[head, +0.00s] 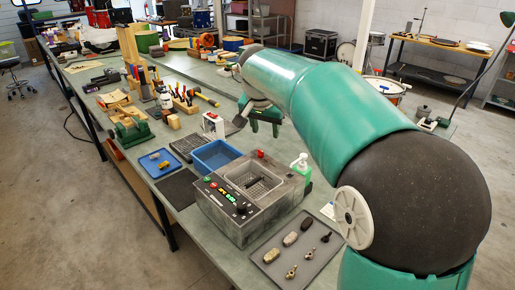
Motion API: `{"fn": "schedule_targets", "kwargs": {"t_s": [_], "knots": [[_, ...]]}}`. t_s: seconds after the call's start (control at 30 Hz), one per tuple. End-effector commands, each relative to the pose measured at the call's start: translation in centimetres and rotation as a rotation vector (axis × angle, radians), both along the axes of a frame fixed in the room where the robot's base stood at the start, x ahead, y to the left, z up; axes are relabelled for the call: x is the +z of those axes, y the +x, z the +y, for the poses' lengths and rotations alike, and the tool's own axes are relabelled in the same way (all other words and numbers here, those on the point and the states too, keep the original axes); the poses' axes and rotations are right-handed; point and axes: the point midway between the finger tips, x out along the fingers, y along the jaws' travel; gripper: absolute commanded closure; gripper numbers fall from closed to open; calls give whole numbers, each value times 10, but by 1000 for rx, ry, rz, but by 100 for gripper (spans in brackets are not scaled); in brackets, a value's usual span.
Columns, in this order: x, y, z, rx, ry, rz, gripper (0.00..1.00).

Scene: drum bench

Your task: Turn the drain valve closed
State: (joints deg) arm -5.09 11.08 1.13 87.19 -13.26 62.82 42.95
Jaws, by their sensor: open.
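A grey ultrasonic-cleaner-like tank (240,232) stands on the bench in the head view, with a front control panel and a wire basket (256,182) in its opening. A small red part (261,153) shows at its back edge; it may be the drain valve's handle, but it is too small to tell its turn. My green gripper (264,127) is open and empty, beyond the tank's back edge and above the red part in the picture. I cannot tell the gap between them.
A blue bin (214,156) and a green pump bottle (301,167) flank the tank. A grey mat (283,263) with several small metal pieces lies at front right. A white-and-red device (213,125) stands left of my gripper. My arm crosses the right side.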

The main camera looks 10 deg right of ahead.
Motion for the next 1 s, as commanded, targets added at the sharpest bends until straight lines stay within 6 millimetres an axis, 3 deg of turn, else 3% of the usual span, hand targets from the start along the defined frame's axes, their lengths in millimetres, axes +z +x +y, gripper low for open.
{"fn": "schedule_targets", "kwargs": {"t_s": [0.1,0.3,0.63,1.0], "knots": [[-19,44,8,-76,2,4,56],[-46,94,17,-189,7,-3,56],[-69,112,16,-227,7,-6,56],[-134,133,-1,-226,7,-4,56]]}}
